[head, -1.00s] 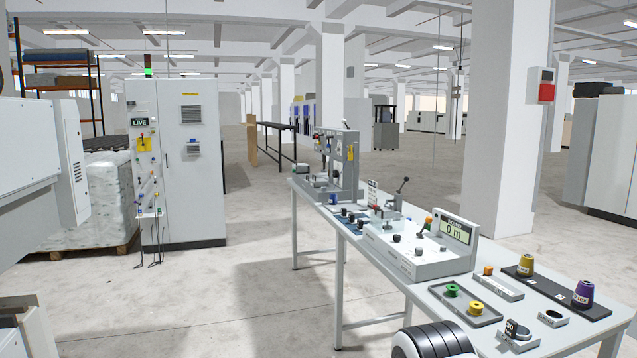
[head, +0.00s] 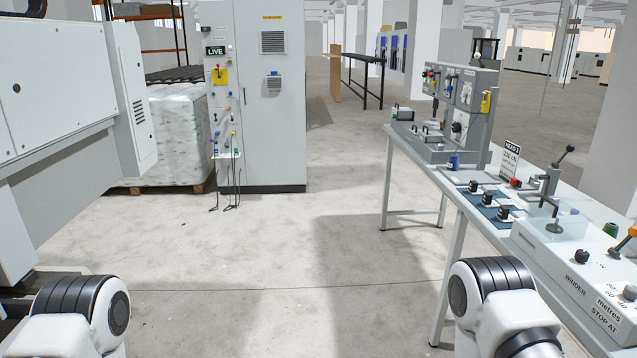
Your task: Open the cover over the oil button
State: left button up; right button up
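I cannot pick out the oil button or its cover for certain. A grey upright control panel (head: 465,92) with small knobs and a yellow tag stands at the far end of the bench. Nearer, the white winder box (head: 575,268) carries black knobs and a clear, see-through part (head: 556,236) around a small post; I cannot tell whether this is a cover. Neither gripper is in view; only rounded white and black links of my own arms show along the bottom edge, apart from the bench equipment.
The long bench (head: 416,150) runs along the right. A tall white cabinet (head: 268,130) with hanging cables stands ahead, beside a wrapped pallet load (head: 170,140). A large white machine (head: 60,80) fills the left. The floor (head: 290,240) between is clear.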

aim_at(432, 137)
jog(key=i, duration=0.7)
jog(key=i+z, duration=0.15)
jog(key=i, duration=0.55)
jog(key=i+j, duration=0.2)
jog(key=i, duration=0.5)
jog(key=i+j+z, duration=0.15)
jog(key=i, duration=0.5)
